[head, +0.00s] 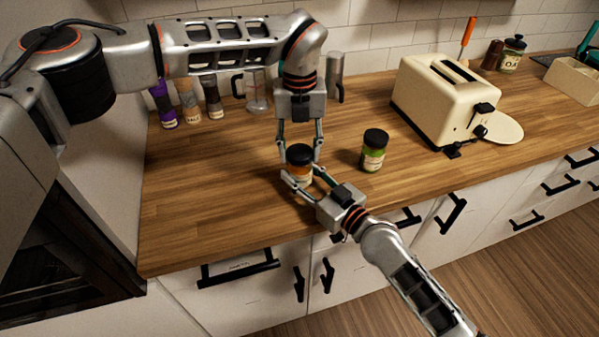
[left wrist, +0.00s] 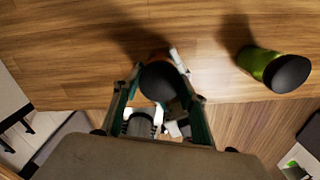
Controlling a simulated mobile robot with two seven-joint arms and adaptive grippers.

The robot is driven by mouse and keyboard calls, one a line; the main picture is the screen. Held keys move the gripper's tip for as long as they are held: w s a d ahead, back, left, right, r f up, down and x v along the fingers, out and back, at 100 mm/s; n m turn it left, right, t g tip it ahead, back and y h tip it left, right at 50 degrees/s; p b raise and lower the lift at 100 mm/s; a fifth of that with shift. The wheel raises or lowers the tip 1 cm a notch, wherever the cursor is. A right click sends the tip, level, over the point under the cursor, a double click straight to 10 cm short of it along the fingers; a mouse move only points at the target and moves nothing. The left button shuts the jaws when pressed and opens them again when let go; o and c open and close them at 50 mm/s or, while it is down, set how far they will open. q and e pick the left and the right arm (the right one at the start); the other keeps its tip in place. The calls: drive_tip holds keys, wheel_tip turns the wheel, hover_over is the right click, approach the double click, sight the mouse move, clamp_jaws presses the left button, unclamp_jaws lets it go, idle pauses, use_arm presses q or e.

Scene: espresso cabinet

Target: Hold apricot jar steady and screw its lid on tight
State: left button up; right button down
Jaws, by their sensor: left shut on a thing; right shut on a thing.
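The apricot jar (head: 300,175), with orange contents, stands upright near the counter's front edge. Its black lid (head: 299,154) sits on top; I cannot tell how tight it is. My left gripper (head: 299,157) comes down from above and is shut on the lid. In the left wrist view the lid (left wrist: 161,82) lies between its fingers and hides most of the jar. My right gripper (head: 302,183) comes in from the front right and is shut on the jar's body, low down. Its fingers cover part of the jar.
A green jar with black lid (head: 374,150) stands just right of the apricot jar. A cream toaster (head: 445,100) is farther right. Several spice jars (head: 189,101) and a glass pitcher (head: 257,92) stand at the back left. The front-left counter (head: 210,205) is clear.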

use_arm(q)
drive_tip(key=m, duration=0.5)
drive_tip(key=shift+m, duration=0.3)
idle(0.6)
drive_tip(key=o, duration=1.2)
drive_tip(key=shift+o, duration=0.2)
drive_tip(key=shift+r, duration=2.25)
drive_tip(key=shift+c, duration=0.4)
